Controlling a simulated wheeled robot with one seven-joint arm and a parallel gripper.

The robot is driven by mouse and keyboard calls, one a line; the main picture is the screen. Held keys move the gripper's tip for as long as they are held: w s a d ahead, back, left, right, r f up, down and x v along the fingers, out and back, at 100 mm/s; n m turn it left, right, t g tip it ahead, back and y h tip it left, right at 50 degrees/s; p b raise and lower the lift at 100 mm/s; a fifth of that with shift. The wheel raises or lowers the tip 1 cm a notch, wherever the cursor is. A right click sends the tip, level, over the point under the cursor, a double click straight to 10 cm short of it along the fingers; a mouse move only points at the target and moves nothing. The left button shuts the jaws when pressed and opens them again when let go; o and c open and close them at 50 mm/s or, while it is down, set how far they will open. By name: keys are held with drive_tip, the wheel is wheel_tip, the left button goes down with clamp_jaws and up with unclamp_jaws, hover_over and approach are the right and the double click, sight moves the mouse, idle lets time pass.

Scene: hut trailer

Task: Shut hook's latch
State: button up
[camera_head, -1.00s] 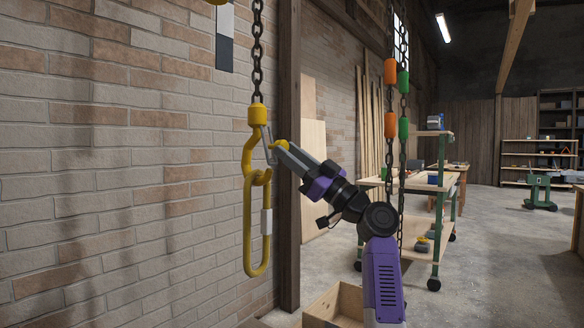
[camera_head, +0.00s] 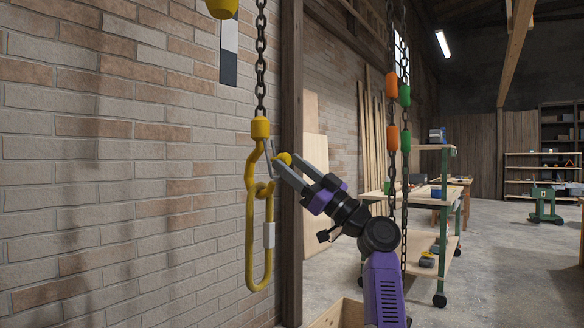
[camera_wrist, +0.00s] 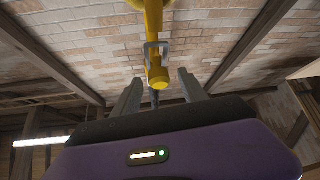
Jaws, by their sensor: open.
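A yellow hook (camera_head: 249,173) hangs from a dark chain in front of the brick wall, under a yellow collar (camera_head: 261,128). Its thin grey latch (camera_head: 269,157) stands at the right of the hook's throat and seems to lean outward. A yellow knob (camera_head: 284,158) shows by the latch. My gripper (camera_head: 287,163) reaches in from the right, its grey fingers spread around or just beside the knob. Contact cannot be told.
A long yellow link (camera_head: 250,245) with a grey sleeve hangs in the hook. A wooden post (camera_head: 292,90) stands close behind. Chains with orange and green sleeves (camera_head: 392,138) hang right of the arm. A wooden box (camera_head: 340,316) is below. Open floor (camera_head: 490,270) lies right.

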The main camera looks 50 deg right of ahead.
drive_tip(key=shift+s+f, duration=0.1)
drive_tip(key=p+v, duration=0.1)
drive_tip(key=v, duration=0.6)
drive_tip(key=shift+s+f, duration=0.2)
drive_tip(key=shift+s, duration=0.05)
drive_tip(key=shift+d+r, duration=0.1)
